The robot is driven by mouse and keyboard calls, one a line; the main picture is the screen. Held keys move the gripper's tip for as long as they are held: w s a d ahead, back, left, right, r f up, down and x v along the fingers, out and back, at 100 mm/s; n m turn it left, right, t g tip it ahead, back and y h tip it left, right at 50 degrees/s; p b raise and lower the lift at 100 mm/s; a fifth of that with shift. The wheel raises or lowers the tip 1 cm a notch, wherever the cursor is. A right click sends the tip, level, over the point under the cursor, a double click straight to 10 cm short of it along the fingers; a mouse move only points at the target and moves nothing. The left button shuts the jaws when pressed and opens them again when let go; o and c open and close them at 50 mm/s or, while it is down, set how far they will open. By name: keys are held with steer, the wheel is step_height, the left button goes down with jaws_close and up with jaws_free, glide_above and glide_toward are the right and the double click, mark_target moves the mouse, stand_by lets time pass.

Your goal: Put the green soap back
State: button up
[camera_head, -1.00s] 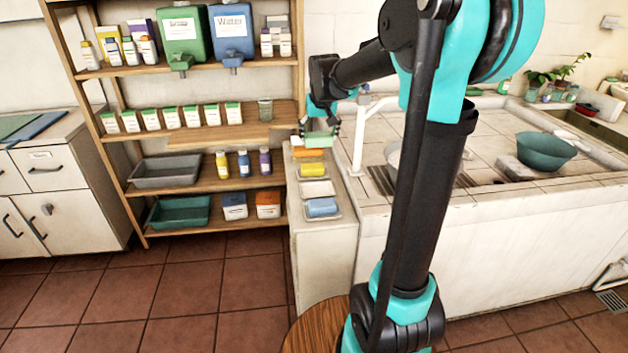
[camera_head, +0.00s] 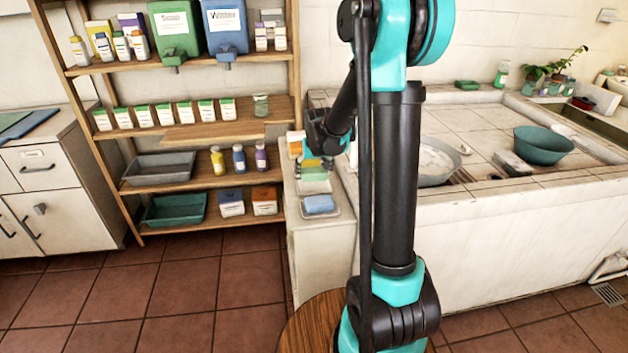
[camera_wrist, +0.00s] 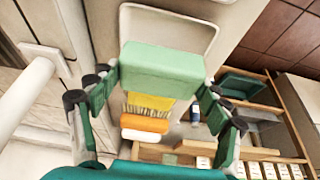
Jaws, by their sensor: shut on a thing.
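My gripper (camera_head: 318,164) is shut on the green soap (camera_wrist: 160,68), a pale green block between its fingers in the wrist view. In the head view, the green soap (camera_head: 314,176) shows just below the fingers, over the row of trays on the narrow white counter. An empty white tray (camera_wrist: 214,34) lies beyond the soap in the wrist view, partly hidden by it. The gap between soap and tray is hard to tell. The blue soap (camera_head: 320,204) sits in the nearest tray.
A wooden shelf (camera_head: 215,133) with bottles, boxes and dispensers stands left of the counter. A tiled basin (camera_head: 490,135) holding a teal bowl (camera_head: 543,146) and a metal bowl (camera_head: 437,160) is at right. Floor in front of the shelf is clear.

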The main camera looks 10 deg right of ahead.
mark_target(314, 180)
steer(key=shift+f, duration=1.95)
steer(key=o, duration=1.7)
steer(key=shift+f, duration=0.1)
steer(key=shift+c, duration=0.2)
steer(key=v, duration=1.1)
steer(key=s+d+f, duration=0.2)
steer(key=s+f, duration=0.2)
steer(key=s, duration=0.9)
steer(key=s+d+f, duration=0.2)
steer(key=s+f, duration=0.1)
steer(key=s, duration=1)
steer(key=shift+f, duration=0.4)
